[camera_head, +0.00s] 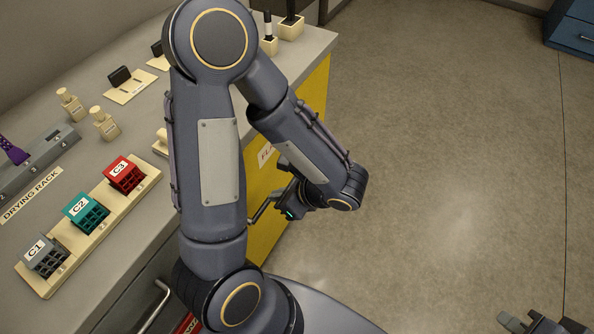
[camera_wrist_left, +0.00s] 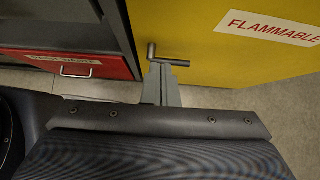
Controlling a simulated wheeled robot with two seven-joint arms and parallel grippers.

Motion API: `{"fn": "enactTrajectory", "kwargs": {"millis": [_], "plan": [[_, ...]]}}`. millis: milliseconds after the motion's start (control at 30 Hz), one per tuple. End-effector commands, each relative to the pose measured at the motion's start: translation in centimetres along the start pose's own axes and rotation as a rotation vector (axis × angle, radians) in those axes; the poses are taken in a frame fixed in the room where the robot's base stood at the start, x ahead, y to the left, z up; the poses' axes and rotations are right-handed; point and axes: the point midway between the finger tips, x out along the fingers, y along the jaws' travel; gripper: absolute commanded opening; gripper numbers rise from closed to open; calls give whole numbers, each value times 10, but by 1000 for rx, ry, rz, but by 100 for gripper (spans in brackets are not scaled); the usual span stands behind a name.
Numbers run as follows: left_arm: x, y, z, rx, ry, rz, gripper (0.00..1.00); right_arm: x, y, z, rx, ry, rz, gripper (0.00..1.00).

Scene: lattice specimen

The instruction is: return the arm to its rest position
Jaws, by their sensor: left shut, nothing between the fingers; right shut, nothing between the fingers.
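My left arm is folded across the middle of the head view, hiding part of the bench and the yellow cabinet. My left gripper (camera_head: 291,205) hangs low beside the yellow cabinet (camera_head: 317,95), close to its dark handle (camera_head: 261,212). In the left wrist view my left gripper's fingers (camera_wrist_left: 160,84) are shut and empty. Their tips overlap the cabinet handle (camera_wrist_left: 168,62) in the picture; I cannot tell whether they touch it. My right gripper (camera_head: 540,324) is only partly in view at the bottom right corner, shut and away from the bench.
The bench holds a rack with grey C1 (camera_head: 45,257), teal C2 (camera_head: 86,213) and red C3 (camera_head: 125,175) lattice blocks. A red drawer (camera_wrist_left: 85,66) is left of the yellow cabinet. Open floor (camera_head: 450,150) lies to the right; a blue cabinet (camera_head: 574,30) stands at the far right.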

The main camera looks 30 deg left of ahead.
Motion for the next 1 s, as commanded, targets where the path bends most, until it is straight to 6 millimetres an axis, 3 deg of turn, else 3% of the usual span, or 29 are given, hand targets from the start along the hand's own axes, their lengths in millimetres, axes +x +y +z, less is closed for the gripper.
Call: {"fn": "enactTrajectory", "kwargs": {"millis": [233,367,567,700,1000], "plan": [[-2,0,0,-1,1,0,0,0,0,0,0,0,0,0],[-6,7,12,-75,29,32,0,-4,-2,-2,0,0,0,0],[-31,42,46,-458,223,199,0,-17,-8,-8,0,0,0,0],[-61,63,58,-802,448,329,0,-26,-12,-13,0,0,0,0],[-138,66,80,-1421,1009,521,0,-43,-20,-22,0,0,0,0]]}}
